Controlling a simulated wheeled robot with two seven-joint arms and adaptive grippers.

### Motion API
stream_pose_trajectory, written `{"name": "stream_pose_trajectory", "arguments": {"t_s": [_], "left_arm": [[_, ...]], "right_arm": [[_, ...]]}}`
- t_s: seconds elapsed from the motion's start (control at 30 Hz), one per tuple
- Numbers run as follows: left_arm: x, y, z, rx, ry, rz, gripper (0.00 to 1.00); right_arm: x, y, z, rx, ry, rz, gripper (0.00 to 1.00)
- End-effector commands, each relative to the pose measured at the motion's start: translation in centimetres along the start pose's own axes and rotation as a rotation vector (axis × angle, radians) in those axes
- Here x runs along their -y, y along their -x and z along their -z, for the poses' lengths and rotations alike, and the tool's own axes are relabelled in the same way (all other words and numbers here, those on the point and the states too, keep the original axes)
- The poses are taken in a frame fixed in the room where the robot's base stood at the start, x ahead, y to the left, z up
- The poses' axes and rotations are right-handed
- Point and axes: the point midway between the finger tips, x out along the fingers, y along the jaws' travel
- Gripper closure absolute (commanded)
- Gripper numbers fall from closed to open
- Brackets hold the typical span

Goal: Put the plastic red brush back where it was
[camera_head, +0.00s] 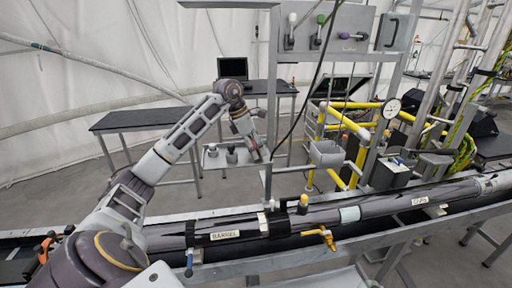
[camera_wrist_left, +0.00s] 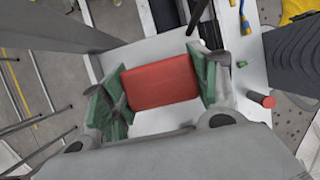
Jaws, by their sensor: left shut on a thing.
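The red brush (camera_wrist_left: 160,82) shows in the left wrist view as a plain red block. It sits between the green pads of my left gripper (camera_wrist_left: 155,88), which is shut on it. In the head view my left gripper (camera_head: 256,150) points down beside a small grey shelf (camera_head: 215,160), left of the yellow frame. The brush is too small there to make out clearly. I cannot tell from these views whether it touches a surface below. My right gripper is not in view.
A long dark pipe (camera_head: 370,208) labelled BARREL and CLPS runs across the front. A grey panel (camera_head: 325,28) with handles stands behind, and yellow rails (camera_head: 345,120) stand to the right. A dark table (camera_head: 140,119) is at left. A red-topped cylinder (camera_wrist_left: 262,98) shows beside the gripper.

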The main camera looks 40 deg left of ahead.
Motion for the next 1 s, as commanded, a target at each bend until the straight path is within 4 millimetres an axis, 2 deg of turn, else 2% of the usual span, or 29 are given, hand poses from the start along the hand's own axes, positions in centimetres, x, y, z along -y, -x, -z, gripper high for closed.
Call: {"name": "stream_pose_trajectory", "arguments": {"t_s": [0.13, 0.17, 0.33, 0.77, 1.0], "left_arm": [[0.0, -0.3, 0.1, 0.000, 0.000, 0.000, 0.62], [0.0, -0.3, 0.1, 0.000, 0.000, 0.000, 0.39], [0.0, -0.2, 0.1, 0.000, 0.000, 0.000, 0.18], [0.0, -0.1, 0.0, 0.000, 0.000, 0.000, 0.18], [-0.1, 0.9, 0.0, 0.002, 0.000, -0.001, 0.18]], "right_arm": [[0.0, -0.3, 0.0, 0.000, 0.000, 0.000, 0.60], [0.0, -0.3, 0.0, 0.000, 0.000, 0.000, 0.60], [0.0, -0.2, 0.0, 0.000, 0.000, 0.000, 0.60], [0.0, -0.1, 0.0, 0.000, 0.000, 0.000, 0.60], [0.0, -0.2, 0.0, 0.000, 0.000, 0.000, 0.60]]}}
